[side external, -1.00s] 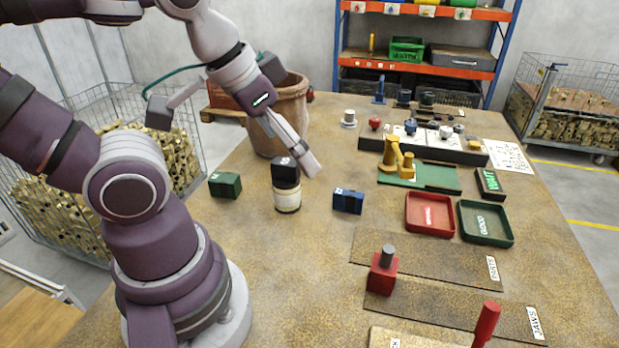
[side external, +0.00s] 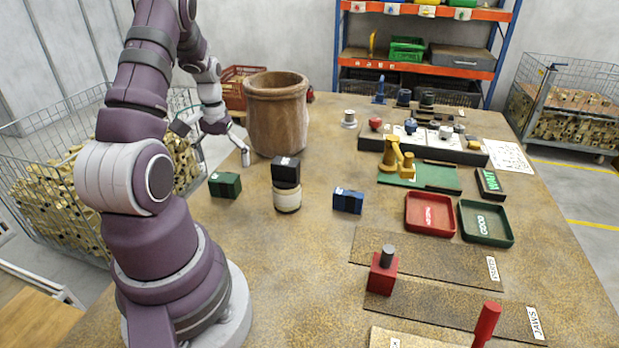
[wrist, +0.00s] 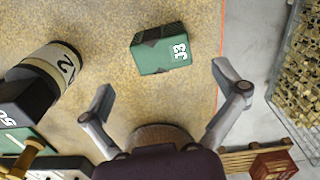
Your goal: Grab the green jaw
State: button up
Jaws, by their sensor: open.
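The green jaw (side external: 225,185), a small block with dark parts, lies on the bench left of the white jar in the side view. In the wrist view the green jaw (wrist: 160,52) shows a white mark on one face and lies beyond my fingertips, roughly between their lines. My gripper (wrist: 162,84) is open and empty, its two fingers spread wide. In the side view my gripper (side external: 214,143) hangs behind the green jaw, near the clay pot, partly hidden by my arm. It does not touch the jaw.
A white jar (side external: 287,200) with a black block (side external: 286,172) on top stands right of the green jaw. A blue block (side external: 348,201) lies farther right. The clay pot (side external: 277,115) stands behind. A wire cage of brass parts (wrist: 304,90) is beyond the bench edge.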

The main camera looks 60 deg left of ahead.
aim_at(224, 177)
jog(key=f, duration=0.5)
jog(key=shift+s+f, duration=0.3)
jog(key=shift+c, duration=0.3)
jog(key=c, duration=1.3)
jog(key=shift+o, duration=0.2)
jog(key=shift+r, duration=0.1)
